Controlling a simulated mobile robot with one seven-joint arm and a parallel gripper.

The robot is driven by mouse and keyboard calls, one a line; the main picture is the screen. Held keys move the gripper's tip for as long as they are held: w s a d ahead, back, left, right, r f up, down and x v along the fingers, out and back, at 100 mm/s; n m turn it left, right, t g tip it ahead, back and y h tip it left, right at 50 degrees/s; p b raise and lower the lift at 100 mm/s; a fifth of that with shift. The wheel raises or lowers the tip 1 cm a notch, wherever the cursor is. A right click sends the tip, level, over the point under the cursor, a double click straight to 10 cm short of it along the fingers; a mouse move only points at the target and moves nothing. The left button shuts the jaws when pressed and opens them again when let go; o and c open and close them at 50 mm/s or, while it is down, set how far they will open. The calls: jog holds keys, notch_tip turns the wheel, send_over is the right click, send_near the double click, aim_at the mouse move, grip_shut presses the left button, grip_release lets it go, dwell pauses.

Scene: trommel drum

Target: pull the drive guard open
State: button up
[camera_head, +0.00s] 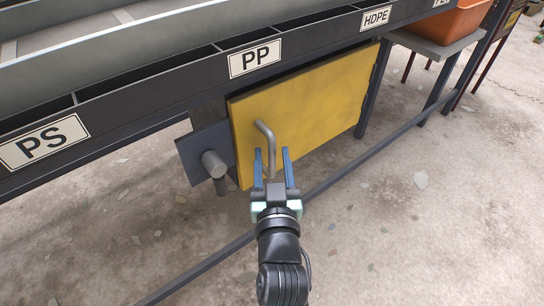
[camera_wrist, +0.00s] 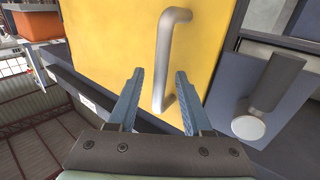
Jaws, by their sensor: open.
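The drive guard (camera_head: 320,95) is a yellow panel under the sorting frame, and it looks shut. Its bent grey handle (camera_head: 265,133) stands upright near the panel's left edge. My gripper (camera_head: 272,158) is in front of the handle with its two blue fingers apart. In the wrist view the yellow guard (camera_wrist: 110,40) fills the middle, and the handle (camera_wrist: 163,60) rises beyond and between the fingertips of my gripper (camera_wrist: 160,75). The handle's lower end appears between the fingers in that view. I cannot tell whether either finger touches it.
A dark plate with a grey cylinder (camera_head: 213,163) sits left of the guard; it shows at the right in the wrist view (camera_wrist: 270,85). A low dark rail (camera_head: 340,173) runs across in front. An orange bin (camera_head: 455,20) stands at upper right. The concrete floor is mostly open.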

jog(key=shift+w, duration=0.6)
grip_shut()
dwell(1.1)
